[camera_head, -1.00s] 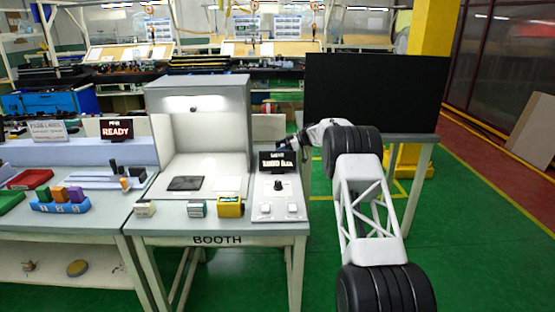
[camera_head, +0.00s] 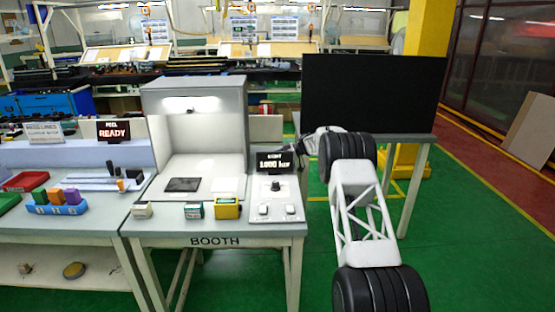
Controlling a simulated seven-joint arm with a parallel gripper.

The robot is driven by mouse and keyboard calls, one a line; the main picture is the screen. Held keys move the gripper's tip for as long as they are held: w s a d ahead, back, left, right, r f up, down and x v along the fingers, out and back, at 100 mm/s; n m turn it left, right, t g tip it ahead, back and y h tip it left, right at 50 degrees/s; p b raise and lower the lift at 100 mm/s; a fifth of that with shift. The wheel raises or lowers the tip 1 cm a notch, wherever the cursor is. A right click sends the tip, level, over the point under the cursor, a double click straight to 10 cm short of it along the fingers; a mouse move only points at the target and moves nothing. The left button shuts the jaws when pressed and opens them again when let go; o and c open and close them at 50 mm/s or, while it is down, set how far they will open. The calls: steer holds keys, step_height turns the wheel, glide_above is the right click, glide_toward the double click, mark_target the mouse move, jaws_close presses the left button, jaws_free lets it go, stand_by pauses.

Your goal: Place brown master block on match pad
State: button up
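An orange-brown block (camera_head: 56,196) stands in a blue holder (camera_head: 62,209) on the left bench, between a green block (camera_head: 40,196) and a purple block (camera_head: 72,196). It is the only brownish block I can pick out. Inside the lit booth (camera_head: 196,148) lie a dark flat pad (camera_head: 183,185) and a pale flat pad (camera_head: 225,185). I cannot tell which is the match pad. Both look bare. My gripper end (camera_head: 297,146) is at the booth's right side, behind the small display. Its fingers are too small and hidden to read.
A beige block (camera_head: 142,210), a green-and-white block (camera_head: 194,211) and a yellow block (camera_head: 227,208) line the booth table's front. A control panel (camera_head: 276,201) with a display (camera_head: 276,163) stands to their right. A large black panel (camera_head: 370,93) stands behind my arm.

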steer(key=shift+f, duration=0.15)
steer(key=o, duration=1)
steer(key=shift+c, duration=0.2)
steer(key=shift+d+r, duration=0.1)
steer(key=shift+r, duration=0.1)
steer(key=v, duration=1.1)
steer(key=shift+d, duration=0.4)
steer(key=shift+r, duration=0.15)
